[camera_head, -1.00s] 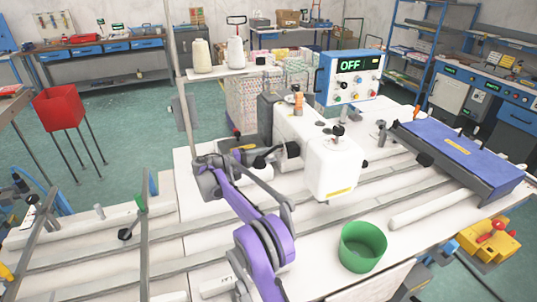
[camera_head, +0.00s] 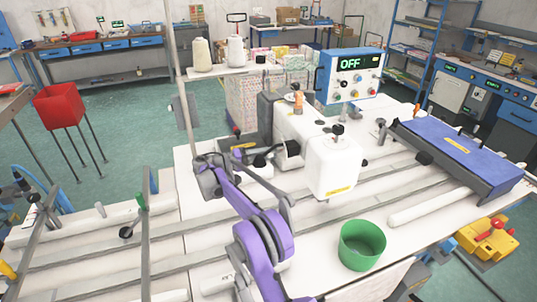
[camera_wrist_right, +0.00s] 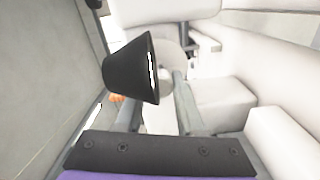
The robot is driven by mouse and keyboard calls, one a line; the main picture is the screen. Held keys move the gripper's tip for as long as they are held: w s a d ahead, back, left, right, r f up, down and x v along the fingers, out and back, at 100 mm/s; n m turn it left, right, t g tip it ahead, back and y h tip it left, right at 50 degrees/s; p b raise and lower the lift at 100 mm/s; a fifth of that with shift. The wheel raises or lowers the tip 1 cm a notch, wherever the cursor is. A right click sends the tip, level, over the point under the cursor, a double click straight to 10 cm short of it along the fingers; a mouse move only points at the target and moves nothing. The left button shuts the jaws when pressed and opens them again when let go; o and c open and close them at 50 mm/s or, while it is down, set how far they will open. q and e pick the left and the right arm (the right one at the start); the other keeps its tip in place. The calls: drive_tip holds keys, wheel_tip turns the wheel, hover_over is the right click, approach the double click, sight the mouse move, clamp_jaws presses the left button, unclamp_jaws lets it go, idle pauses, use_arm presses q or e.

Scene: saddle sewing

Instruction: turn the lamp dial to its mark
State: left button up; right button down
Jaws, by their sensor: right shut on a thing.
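My right gripper (camera_head: 258,157), on the purple arm, reaches the left side of the white sewing machine (camera_head: 334,165). Its fingertips are small and partly hidden in the head view. A black cone-shaped piece (camera_wrist_right: 130,68) with a white line on its rim stands close to the fingers in the right wrist view. I take my right gripper to be shut on the lamp dial, but the grip itself is not clear. The dial's mark cannot be made out. My left gripper is not in view.
A control box (camera_head: 349,76) reading OFF stands behind the machine. A green cup (camera_head: 362,246) is at the table's front. A blue-topped unit (camera_head: 462,150) lies to the right. Long rails (camera_head: 150,262) cross the table. A red bin (camera_head: 58,106) stands at left.

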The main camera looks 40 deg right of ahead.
drive_tip(key=c, duration=0.5)
unclamp_jaws()
